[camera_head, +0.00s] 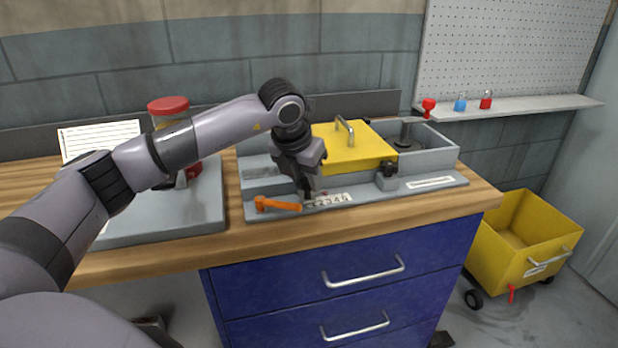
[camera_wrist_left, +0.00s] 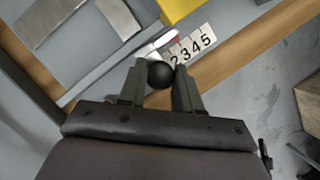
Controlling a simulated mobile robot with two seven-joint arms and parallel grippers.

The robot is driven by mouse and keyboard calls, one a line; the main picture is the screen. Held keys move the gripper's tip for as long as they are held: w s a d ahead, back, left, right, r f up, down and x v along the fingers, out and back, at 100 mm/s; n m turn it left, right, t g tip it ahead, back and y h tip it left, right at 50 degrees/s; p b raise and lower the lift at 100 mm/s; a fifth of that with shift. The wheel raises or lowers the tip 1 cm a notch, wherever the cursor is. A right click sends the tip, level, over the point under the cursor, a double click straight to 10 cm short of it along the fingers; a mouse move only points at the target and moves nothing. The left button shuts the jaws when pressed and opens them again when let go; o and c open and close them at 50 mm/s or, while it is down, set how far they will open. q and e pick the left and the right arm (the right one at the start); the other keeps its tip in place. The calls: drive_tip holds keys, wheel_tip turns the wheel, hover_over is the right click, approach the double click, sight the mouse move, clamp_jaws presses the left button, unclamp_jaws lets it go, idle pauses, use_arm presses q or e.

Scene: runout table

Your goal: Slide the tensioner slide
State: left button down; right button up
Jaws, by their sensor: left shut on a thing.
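My left gripper (camera_head: 307,196) is at the front of the grey machine, beside a white scale with numbers (camera_head: 333,199). In the left wrist view, my left gripper (camera_wrist_left: 160,82) is shut on a round black knob (camera_wrist_left: 160,74), which sits between its fingers. I take this knob to be the handle of the tensioner slide; the slide's body is mostly hidden under the gripper. The scale (camera_wrist_left: 190,48) lies just right of the knob, and its digits 2 to 5 can be read. A small red mark (camera_wrist_left: 174,40) shows near the scale's left end. My right gripper is not in view.
An orange lever (camera_head: 277,205) lies left of the gripper on the machine's front edge. A yellow cover (camera_head: 352,148) with a handle stands behind it. A black knob (camera_head: 387,176) is to the right. A yellow cart (camera_head: 525,240) is on the floor.

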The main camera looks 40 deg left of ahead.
use_arm(q)
drive_tip(key=shift+s+a, duration=0.65)
drive_tip(key=shift+s, duration=0.05)
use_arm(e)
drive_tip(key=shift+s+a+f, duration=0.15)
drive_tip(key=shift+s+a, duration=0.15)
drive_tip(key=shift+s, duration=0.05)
use_arm(q)
drive_tip(key=shift+d, duration=0.1)
drive_tip(key=c, duration=0.8)
unclamp_jaws()
drive_tip(key=shift+w, duration=0.1)
drive_tip(key=v, duration=0.7)
drive_tip(key=shift+r+b, duration=0.1)
drive_tip(key=shift+b, duration=0.25)
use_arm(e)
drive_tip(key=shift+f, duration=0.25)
